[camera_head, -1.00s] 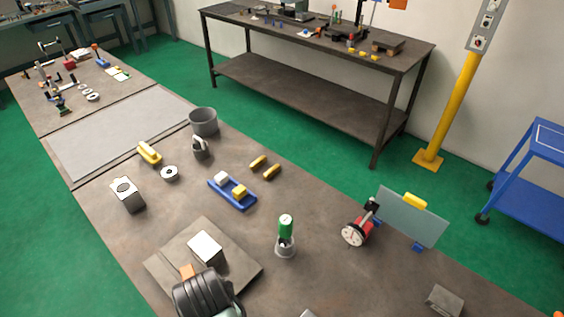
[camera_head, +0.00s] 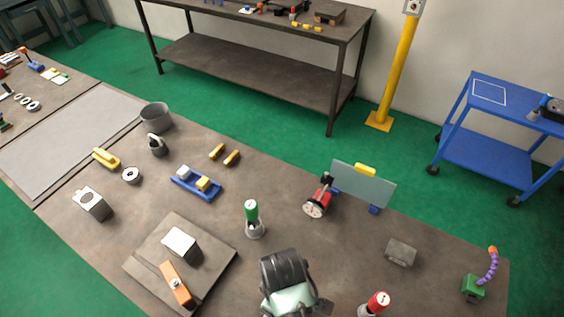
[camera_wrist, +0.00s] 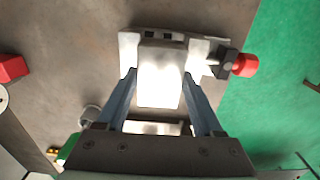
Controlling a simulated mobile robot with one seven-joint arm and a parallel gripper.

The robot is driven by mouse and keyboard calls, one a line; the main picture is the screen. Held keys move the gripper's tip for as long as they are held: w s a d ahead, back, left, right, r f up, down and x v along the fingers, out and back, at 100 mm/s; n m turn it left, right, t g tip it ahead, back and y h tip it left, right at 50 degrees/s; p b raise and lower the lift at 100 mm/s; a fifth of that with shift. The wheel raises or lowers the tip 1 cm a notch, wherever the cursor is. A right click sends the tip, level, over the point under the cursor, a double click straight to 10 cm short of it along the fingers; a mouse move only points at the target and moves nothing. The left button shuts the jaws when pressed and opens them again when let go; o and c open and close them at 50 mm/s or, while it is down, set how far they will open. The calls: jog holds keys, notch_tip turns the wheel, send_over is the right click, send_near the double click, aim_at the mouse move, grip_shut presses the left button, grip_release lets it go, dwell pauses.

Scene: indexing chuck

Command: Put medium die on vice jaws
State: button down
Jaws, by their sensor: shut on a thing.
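In the wrist view, my gripper (camera_wrist: 159,76) has its two blue-grey fingers on either side of a bright, pale block (camera_wrist: 159,88), which I take to be the medium die. It is shut on this block. Behind the block is a pale vice (camera_wrist: 128,46) with a dark screw and a red knob (camera_wrist: 246,65). The block overlaps the vice in this view; I cannot tell whether they touch. In the head view my black and pale green arm end covers the work spot, and the die and vice are hidden.
In the head view, a grey plate (camera_head: 209,256) carries a white-topped block (camera_head: 180,242) and an orange bar (camera_head: 176,284). A green-topped cylinder (camera_head: 252,214), a red dial device (camera_head: 318,200), a grey block (camera_head: 401,252) and a red-topped item (camera_head: 378,303) stand around my arm.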

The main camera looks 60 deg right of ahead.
jog(key=shift+f, duration=1.95)
jog(key=shift+w+f, duration=0.1)
jog(key=shift+f, duration=0.25)
jog(key=shift+f, duration=0.1)
jog(key=shift+c, duration=0.2)
grip_release()
notch_tip(320, 180, up, 13)
jog(key=shift+f, duration=0.1)
